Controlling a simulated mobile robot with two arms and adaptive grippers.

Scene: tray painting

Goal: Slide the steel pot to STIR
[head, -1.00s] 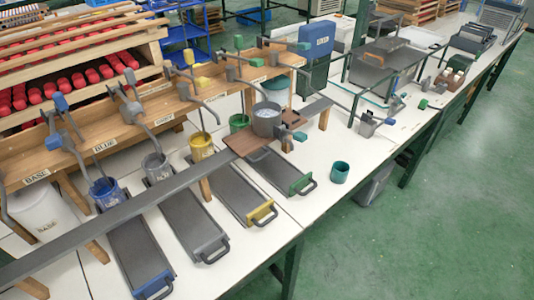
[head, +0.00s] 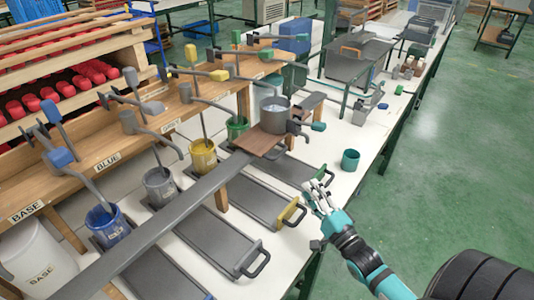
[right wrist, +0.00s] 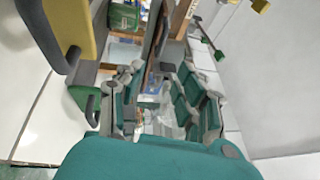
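A small teal handle (head: 319,127) sits just right of the pot. No STIR label is readable. My right gripper (head: 319,190) is apart from the pot, in front of and to the right of it, over the table's front side near the tray handles. Its teal fingers stand apart in the right wrist view (right wrist: 163,95), with nothing seen held between them. My left gripper is out of view.
Grey trays with yellow (head: 292,213) and green handles lie in front of the rail. Paint pots, including a blue one (head: 108,226), stand under levers behind. The green floor at right is open.

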